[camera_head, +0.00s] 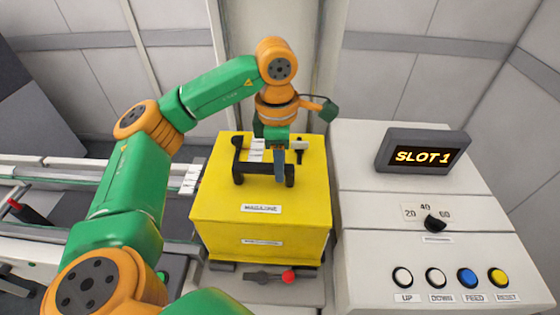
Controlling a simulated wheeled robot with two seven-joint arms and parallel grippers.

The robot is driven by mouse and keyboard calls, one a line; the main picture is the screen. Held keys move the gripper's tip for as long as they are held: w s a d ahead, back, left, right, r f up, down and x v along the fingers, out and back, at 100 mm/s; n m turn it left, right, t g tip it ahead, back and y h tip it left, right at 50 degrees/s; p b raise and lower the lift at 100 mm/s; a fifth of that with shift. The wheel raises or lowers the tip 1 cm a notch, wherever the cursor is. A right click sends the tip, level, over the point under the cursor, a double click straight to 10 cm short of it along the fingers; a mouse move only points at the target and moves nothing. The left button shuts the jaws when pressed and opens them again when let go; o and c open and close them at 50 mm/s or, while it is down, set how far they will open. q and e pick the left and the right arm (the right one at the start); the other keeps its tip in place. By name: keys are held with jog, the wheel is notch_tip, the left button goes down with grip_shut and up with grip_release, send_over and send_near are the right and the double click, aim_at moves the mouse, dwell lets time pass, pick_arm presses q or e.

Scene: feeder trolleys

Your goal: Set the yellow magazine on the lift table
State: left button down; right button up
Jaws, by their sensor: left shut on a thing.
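The yellow magazine (262,221) stands upright in the middle of the view, with a black handle (240,165) on its top and a "MAGAZINE" label on its front. My left gripper (280,168) reaches down from above and is shut on the magazine's handle. The arm hides part of the handle and the top. The magazine's underside is hidden, so I cannot tell whether it rests on the grey surface (262,292) below it or hangs just above. I cannot make out the lift table for sure. My right gripper is out of view.
Close to the right stands a pale control console with a "SLOT 1" display (424,154), a dial (435,223) and several buttons. A red-knobbed lever (287,277) lies just in front of the magazine. A railed trolley (50,180) is at the left.

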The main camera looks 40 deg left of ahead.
pick_arm(q)
jog(key=shift+f, duration=0.25)
jog(key=c, duration=0.6)
grip_release()
jog(key=shift+o, duration=0.4)
jog(key=shift+s+d+r, duration=0.1)
jog(key=shift+s+d, duration=0.05)
jog(key=shift+s, duration=0.05)
jog(key=shift+b, duration=0.3)
